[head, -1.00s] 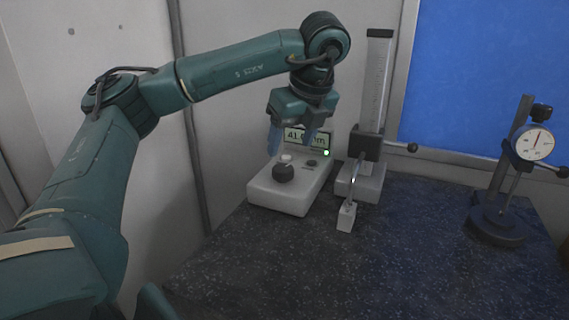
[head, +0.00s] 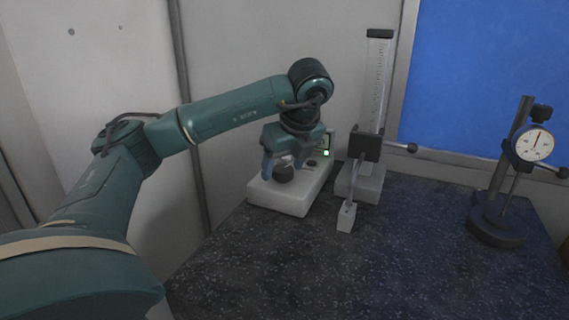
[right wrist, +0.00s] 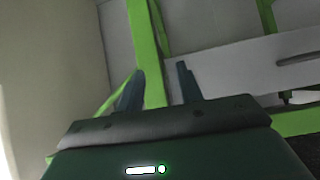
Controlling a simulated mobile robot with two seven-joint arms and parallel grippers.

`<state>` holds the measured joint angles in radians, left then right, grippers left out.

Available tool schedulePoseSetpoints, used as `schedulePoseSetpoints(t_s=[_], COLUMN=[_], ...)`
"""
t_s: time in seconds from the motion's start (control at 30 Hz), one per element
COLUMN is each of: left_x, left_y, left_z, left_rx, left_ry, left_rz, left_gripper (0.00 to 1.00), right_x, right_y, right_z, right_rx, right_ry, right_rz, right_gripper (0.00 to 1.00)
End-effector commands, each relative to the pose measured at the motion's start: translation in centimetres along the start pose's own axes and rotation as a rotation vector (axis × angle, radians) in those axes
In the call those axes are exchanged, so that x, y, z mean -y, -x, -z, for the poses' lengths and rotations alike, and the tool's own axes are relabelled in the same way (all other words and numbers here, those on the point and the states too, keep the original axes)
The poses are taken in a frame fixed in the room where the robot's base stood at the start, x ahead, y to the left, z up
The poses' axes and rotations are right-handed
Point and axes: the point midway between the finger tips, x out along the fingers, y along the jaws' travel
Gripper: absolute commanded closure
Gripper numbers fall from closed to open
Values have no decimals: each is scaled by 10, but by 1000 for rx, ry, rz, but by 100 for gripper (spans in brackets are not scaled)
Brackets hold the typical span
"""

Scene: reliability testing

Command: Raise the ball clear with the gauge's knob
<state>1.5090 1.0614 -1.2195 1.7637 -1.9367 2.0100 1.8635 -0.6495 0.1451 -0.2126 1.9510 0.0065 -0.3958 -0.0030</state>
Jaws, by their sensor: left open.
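A pale console (head: 295,201) with a dark round knob (head: 284,175) stands at the back of the bench. My left gripper (head: 284,164) is open above the console, its blue fingers on either side of the knob; contact cannot be told. The gripper hides most of the console's display. Beside the console stands the height gauge (head: 364,146), with a tall clear scale column and a dark carriage. Its thin probe reaches down to a small white block (head: 346,217); the ball is too small to make out. In the right wrist view my right gripper (right wrist: 160,88) is open and empty.
A dial gauge on a dark stand (head: 497,215) stands at the right of the bench. The speckled dark bench top (head: 400,260) is clear in front. A small green light (head: 326,153) glows on the console. The right wrist view shows green bars (right wrist: 146,50) and grey panels.

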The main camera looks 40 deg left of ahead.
Motion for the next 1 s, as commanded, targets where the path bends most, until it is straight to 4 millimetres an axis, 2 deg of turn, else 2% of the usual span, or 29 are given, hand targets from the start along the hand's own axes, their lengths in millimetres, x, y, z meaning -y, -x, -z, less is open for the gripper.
schedulePoseSetpoints(t_s=[0.07,0.6,1.0], left_x=[0,0,-1], left_y=[0,0,-2], left_z=[0,0,1], left_rx=[0,0,0], left_ry=[0,0,-78], left_rz=[0,0,32], left_gripper=[39,83,83], right_x=[0,0,0], right_y=[0,0,-6], right_z=[0,0,-6], right_rx=[0,0,-5], right_ry=[0,0,-4], right_rz=[0,0,0], right_gripper=[64,64,64])
